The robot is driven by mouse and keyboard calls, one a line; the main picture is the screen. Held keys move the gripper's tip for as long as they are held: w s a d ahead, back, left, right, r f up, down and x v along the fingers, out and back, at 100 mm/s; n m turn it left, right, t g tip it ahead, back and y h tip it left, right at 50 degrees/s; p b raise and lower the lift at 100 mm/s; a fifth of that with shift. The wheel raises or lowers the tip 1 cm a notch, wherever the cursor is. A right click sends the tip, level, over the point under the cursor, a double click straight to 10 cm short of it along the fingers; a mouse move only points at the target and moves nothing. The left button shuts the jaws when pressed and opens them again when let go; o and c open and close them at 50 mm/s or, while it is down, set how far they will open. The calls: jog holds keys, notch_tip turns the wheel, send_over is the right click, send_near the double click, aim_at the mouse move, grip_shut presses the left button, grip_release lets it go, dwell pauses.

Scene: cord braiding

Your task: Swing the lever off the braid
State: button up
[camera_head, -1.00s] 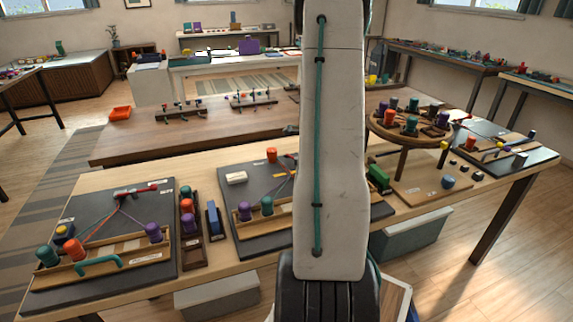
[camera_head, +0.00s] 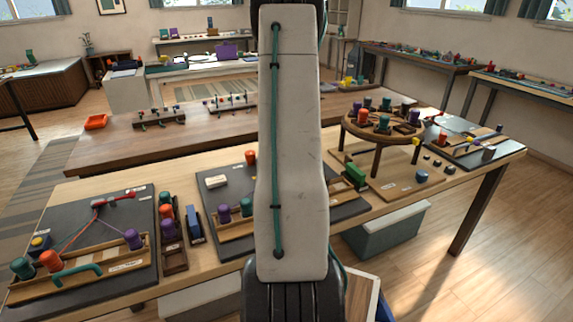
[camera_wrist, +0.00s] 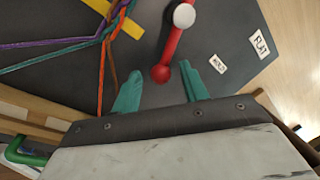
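The red lever (camera_wrist: 172,45) shows in the wrist view, with a round ball at its near end and a white cap at its pivot. My gripper (camera_wrist: 160,70) is open, with one teal finger on each side of the ball. I cannot tell whether either finger touches it. The braid (camera_wrist: 108,38) of purple, teal and orange cords lies to the left of the lever, over a yellow strip (camera_wrist: 124,24). In the head view my arm hides my gripper and part of the middle board (camera_head: 215,180).
A green handle (camera_wrist: 25,157) shows at the lower left of the wrist view. In the head view, another board (camera_head: 110,280) with spools and a red lever lies at left. A round stand (camera_head: 385,127) with several spools and a green block (camera_head: 355,174) are to the right.

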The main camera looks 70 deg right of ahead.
notch_tip(320, 180, up, 8)
jog(key=a, duration=0.1)
jog(key=shift+s+a+f, duration=0.15)
jog(key=shift+a, duration=0.05)
dwell(0.3)
dwell(0.5)
jog(key=w+a+r+n+y, duration=0.1)
jog(key=a+r+n, duration=0.2)
jog(key=a+n, duration=0.55)
jog(key=a+r+n+g+y, duration=0.1)
jog(key=a+r+n, duration=0.35)
jog(key=a, duration=0.75)
jog(key=w+a+r+n+y, duration=0.1)
jog(key=a+r+n, duration=0.1)
jog(key=a+n, duration=0.7)
jog(key=s+a+r+n, duration=0.2)
jog(key=a+n, duration=0.2)
jog(key=a, duration=0.4)
jog(key=s+a+r+n+t, duration=0.1)
jog(key=a+n, duration=0.3)
jog(key=a, duration=0.4)
jog(key=s+a+r+n+t, duration=0.1)
jog(key=s+a+r+n, duration=0.2)
jog(key=a, duration=0.4)
jog(key=shift+s+a+r+n+h, duration=0.2)
jog(key=shift+s+a+n+h, duration=0.2)
jog(key=shift+s+n, duration=0.15)
